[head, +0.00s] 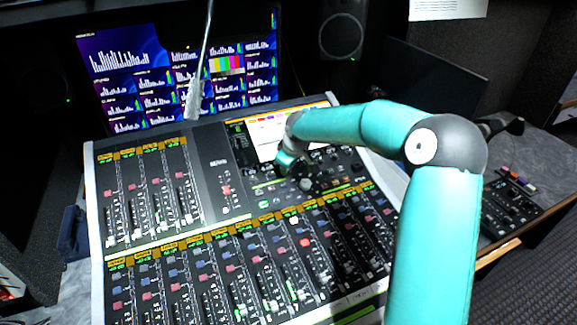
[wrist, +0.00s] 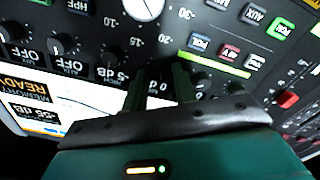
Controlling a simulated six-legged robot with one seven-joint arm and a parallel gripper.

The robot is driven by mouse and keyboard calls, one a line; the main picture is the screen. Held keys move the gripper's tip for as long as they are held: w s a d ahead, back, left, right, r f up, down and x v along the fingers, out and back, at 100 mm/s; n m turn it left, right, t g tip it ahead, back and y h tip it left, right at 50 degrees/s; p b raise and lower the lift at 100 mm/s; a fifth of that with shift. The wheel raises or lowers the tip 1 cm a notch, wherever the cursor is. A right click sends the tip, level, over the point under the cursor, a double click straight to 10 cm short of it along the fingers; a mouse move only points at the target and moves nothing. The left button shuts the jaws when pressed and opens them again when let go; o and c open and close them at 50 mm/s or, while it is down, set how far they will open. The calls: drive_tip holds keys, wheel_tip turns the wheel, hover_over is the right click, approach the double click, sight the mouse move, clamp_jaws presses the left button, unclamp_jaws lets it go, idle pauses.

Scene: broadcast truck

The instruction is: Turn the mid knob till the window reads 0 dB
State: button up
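In the head view my gripper (head: 285,160) is small and hangs over the upper part of the mixing console, below its screen. In the wrist view two dark fingers of my gripper (wrist: 159,76) stand apart with nothing seen between them but the panel. A small window (wrist: 156,87) shows between the fingers; it is upside down and partly covered, and a 0 can be made out. A small dark knob (wrist: 160,42) is just past the fingertips. Another window (wrist: 110,75), left of the fingers, reads -5 dB. I cannot read which knob is labelled mid.
More small knobs (wrist: 65,43) with windows reading OFF sit to the left. A large white dial (wrist: 148,8) is at the top. Lit buttons (wrist: 229,52) are to the right. The console's screen (head: 270,135) is close behind my gripper; a microphone (head: 195,95) hangs left.

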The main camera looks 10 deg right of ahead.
drive_tip(key=shift+o, duration=0.9)
drive_tip(key=v, duration=1.3)
drive_tip(key=shift+r, duration=0.4)
drive_tip(key=s+r+m, duration=0.2)
drive_tip(key=s+m, duration=0.2)
drive_tip(key=s, duration=1.3)
drive_tip(key=s+r+m+t, duration=0.1)
drive_tip(key=s+m, duration=0.3)
drive_tip(key=s, duration=1.4)
drive_tip(key=shift+a+r+h, duration=0.3)
drive_tip(key=shift+r+h, duration=0.1)
drive_tip(key=shift+r, duration=0.25)
